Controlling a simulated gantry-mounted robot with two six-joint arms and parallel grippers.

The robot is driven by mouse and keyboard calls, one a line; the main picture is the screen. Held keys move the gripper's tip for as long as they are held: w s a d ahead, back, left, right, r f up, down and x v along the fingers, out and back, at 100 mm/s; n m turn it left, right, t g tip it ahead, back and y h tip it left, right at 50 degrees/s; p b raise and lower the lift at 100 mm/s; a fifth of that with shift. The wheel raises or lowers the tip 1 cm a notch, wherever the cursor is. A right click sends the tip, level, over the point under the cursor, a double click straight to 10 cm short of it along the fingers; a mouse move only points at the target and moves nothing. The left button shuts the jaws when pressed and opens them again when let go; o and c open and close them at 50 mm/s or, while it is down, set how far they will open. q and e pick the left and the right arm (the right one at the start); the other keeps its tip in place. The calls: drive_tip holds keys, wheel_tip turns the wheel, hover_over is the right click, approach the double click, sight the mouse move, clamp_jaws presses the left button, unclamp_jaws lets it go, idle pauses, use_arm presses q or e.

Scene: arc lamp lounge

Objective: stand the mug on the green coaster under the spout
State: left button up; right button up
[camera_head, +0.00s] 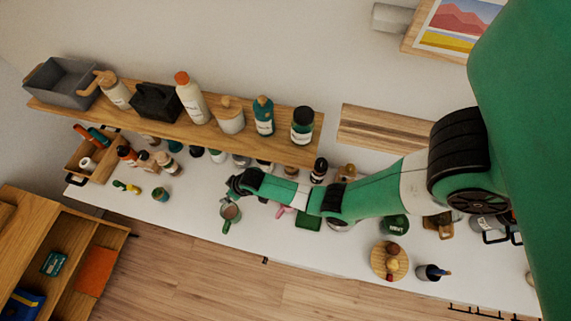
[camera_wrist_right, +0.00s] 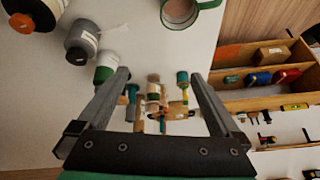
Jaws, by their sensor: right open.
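A green mug (camera_head: 230,212) with a brownish inside stands upright on the white counter, handle toward the front edge. Its rim and handle show at the top of the right wrist view (camera_wrist_right: 183,14). My right gripper (camera_head: 236,186) is just behind the mug in the head view. Its jaws (camera_wrist_right: 158,76) are open and empty, with the mug outside them. A green square (camera_head: 308,222), which looks like the coaster, lies to the right of the mug, partly under my right arm. I cannot make out the spout; my right arm covers that area. My left gripper is not in view.
A wooden shelf (camera_head: 170,125) with bottles and bins hangs above the counter. A pink item (camera_head: 284,211) sits between mug and green square. Counter (camera_head: 190,215) between cup and mug is clear.

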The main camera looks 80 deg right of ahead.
sight(280, 213)
drive_tip(key=s+a+f+m+g+y, duration=0.1)
drive_tip(key=s+f+g, duration=0.1)
drive_tip(key=s+f, duration=0.55)
drive_tip(key=s+a+f+g, duration=0.1)
drive_tip(key=s+f+g, duration=0.3)
drive_tip(key=s, duration=0.7)
drive_tip(key=shift+t, duration=0.7)
drive_tip(key=f+b, duration=0.4)
drive_tip(key=w+f+b, duration=0.1)
drive_tip(key=f+b, duration=0.1)
drive_tip(key=shift+d+f, duration=0.3)
drive_tip(key=shift+f, duration=0.1)
drive_tip(key=f+b, duration=0.5)
drive_tip(key=shift+w+d+f, duration=0.2)
drive_tip(key=shift+w+f, duration=0.05)
drive_tip(key=shift+r, duration=0.1)
drive_tip(key=shift+r, duration=0.1)
clamp_jaws()
